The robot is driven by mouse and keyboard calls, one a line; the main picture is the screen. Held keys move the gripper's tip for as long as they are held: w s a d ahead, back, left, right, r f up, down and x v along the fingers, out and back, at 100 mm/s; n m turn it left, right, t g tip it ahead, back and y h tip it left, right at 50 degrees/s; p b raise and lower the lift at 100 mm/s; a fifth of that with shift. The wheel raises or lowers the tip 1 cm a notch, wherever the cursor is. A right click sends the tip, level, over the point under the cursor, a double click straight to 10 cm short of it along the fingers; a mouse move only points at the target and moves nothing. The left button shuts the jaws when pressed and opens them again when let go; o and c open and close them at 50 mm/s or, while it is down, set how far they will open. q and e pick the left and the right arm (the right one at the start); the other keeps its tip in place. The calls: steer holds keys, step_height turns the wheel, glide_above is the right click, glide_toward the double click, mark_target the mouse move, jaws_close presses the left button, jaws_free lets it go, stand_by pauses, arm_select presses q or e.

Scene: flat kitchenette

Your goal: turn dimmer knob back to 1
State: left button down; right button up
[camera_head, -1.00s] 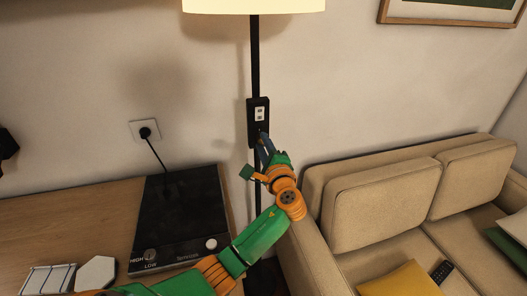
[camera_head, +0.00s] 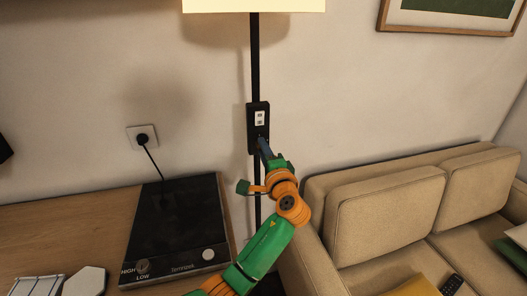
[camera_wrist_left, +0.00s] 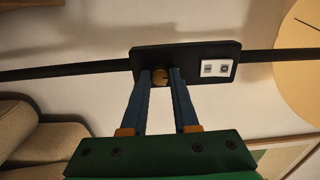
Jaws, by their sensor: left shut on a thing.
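The black dimmer box (camera_head: 258,118) is fixed on the dark pole of the floor lamp, with a white label on its upper part. In the left wrist view the box (camera_wrist_left: 188,57) lies across the picture, with the label toward the right. A small brass-coloured dimmer knob (camera_wrist_left: 159,77) sits on its face. My left gripper (camera_head: 263,143) reaches the lower part of the box. In the left wrist view my left gripper (camera_wrist_left: 160,80) has its two blue fingers shut on the knob, one on each side. In the head view the knob is hidden by the fingers.
The lit lampshade (camera_head: 254,5) is above the box. A black hob (camera_head: 178,230) with knobs lies on the wooden counter (camera_head: 70,222) at left. A wall socket with a plug (camera_head: 142,138) is behind it. A beige sofa (camera_head: 385,215) stands at right.

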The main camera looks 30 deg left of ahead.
arm_select(q)
steer(key=shift+r, duration=0.1)
steer(key=c, duration=0.7)
jaws_free()
steer(key=b+v, duration=0.1)
steer(key=v, duration=0.6)
steer(key=shift+b, duration=0.3)
